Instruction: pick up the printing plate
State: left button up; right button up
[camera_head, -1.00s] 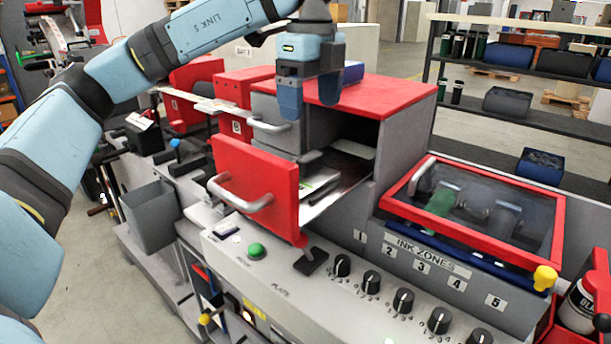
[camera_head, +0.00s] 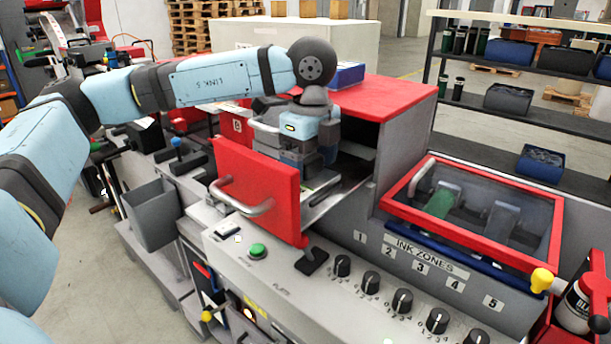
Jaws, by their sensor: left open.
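My left gripper (camera_head: 308,172) is open and points down into the open compartment of the grey and red machine, just behind its red front door. The swung-open red door (camera_head: 258,192) with a grey handle stands in front of the gripper and partly hides it. A flat light surface (camera_head: 328,186), which may be the printing plate or its tray, shows beside and below the fingers. I cannot tell whether the fingers touch it. My right gripper is not in view.
The red machine top (camera_head: 385,98) stands close behind my left arm. The red-framed ink cover (camera_head: 480,212) is at the right, above several knobs (camera_head: 371,282). A grey bin (camera_head: 152,215) hangs at the left. Dark shelves (camera_head: 520,115) stand at the back right.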

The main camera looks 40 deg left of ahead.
pick_arm(q)
jog(key=shift+c, duration=0.4)
jog(key=c, duration=1.1)
jog(key=shift+c, duration=0.4)
jog(key=shift+r, duration=0.2)
